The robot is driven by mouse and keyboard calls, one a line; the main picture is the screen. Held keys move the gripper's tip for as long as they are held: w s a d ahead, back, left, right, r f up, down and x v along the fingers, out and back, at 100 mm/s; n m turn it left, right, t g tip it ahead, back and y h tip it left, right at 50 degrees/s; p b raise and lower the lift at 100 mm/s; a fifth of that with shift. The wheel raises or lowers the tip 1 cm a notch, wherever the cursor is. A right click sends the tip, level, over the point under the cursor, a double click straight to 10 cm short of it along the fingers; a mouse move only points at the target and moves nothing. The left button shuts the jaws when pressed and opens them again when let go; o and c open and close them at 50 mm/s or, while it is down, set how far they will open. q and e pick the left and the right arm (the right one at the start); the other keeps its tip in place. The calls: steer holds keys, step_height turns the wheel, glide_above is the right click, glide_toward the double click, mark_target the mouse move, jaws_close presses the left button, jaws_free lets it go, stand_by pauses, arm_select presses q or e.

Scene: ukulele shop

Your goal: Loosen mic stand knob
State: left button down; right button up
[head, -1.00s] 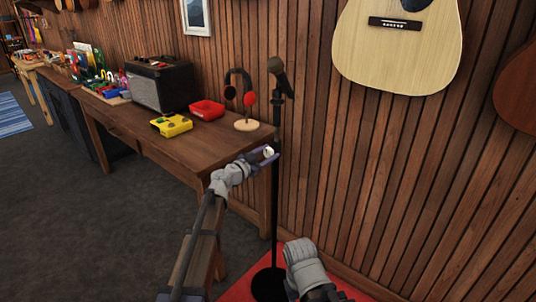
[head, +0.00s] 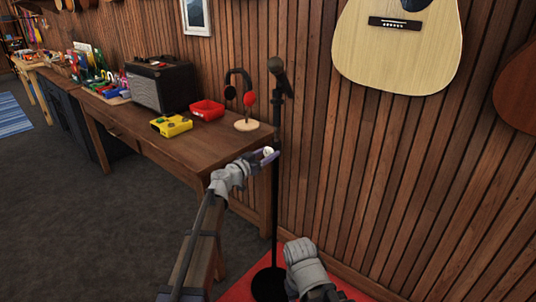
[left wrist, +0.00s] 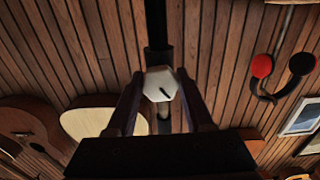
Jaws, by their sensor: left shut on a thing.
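The black mic stand (head: 275,205) stands upright by the slatted wall, with a microphone (head: 278,72) at its top and a round base on a red mat. Its knob (left wrist: 160,83) is a pale, faceted piece with a dark mark line, set against the dark pole in the left wrist view. My left gripper (head: 267,155) is shut on the knob, one finger on each side. Part of the knob is hidden by the fingers in the head view. Of my right arm only a grey link shows at the bottom; its gripper is not in view.
A wooden table (head: 150,140) is just left of the stand, carrying headphones on a holder (head: 245,124), a red tray (head: 207,107), a yellow box (head: 171,125) and an amplifier (head: 160,86). A guitar (head: 397,55) hangs on the wall at right.

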arm_select(q)
steer(key=shift+n, duration=1.3)
steer(key=shift+c, duration=1.6)
jaws_free()
steer(key=shift+s, duration=0.1)
steer(key=v, duration=0.7)
steer(key=shift+s+a, duration=0.2)
steer(key=shift+s, duration=0.05)
